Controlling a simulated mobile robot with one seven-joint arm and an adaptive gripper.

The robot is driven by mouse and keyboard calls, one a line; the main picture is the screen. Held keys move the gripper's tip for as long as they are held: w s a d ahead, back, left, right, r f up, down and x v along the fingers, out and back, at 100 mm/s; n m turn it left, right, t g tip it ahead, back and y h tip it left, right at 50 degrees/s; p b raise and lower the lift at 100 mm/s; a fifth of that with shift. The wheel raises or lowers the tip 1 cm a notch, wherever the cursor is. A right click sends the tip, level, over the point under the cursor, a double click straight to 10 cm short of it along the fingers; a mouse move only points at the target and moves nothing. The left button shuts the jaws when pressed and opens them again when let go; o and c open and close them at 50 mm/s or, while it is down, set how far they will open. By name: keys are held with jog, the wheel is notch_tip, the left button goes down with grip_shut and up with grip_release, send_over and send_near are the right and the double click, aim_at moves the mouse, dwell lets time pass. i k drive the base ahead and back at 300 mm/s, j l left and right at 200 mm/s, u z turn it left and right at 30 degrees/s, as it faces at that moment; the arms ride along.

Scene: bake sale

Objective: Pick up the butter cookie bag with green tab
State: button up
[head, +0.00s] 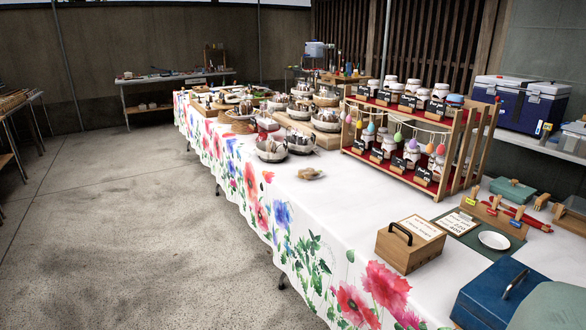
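A small clear packet with brownish contents (310,174) lies alone on the white tabletop, left of the jar rack. I cannot tell whether it is a butter cookie bag, and no green tab shows on it. Baskets with wrapped goods stand behind it; the nearest are a left basket (271,149) and a right basket (300,141). Their contents are too small to identify, and I cannot pick out a green tab there. My gripper is not in view.
A long table with a floral cloth (275,215) runs away from me. A wooden rack of jars (445,194), a wooden box with a black handle (408,245), a blue box (498,290) and a white dish (494,240) stand on the right. The concrete floor on the left is clear.

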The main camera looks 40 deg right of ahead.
aim_at(309, 173)
jog(key=i+z, duration=0.35)
jog(key=i, duration=0.35)
jog(key=i+j+z, duration=0.1)
jog(key=i+z, duration=0.25)
jog(key=i, duration=0.3)
jog(key=i+j+z, duration=0.1)
jog(key=i+z, duration=0.25)
jog(key=i+j+z, duration=0.5)
jog(key=i+z, duration=0.15)
jog(key=i, duration=0.1)
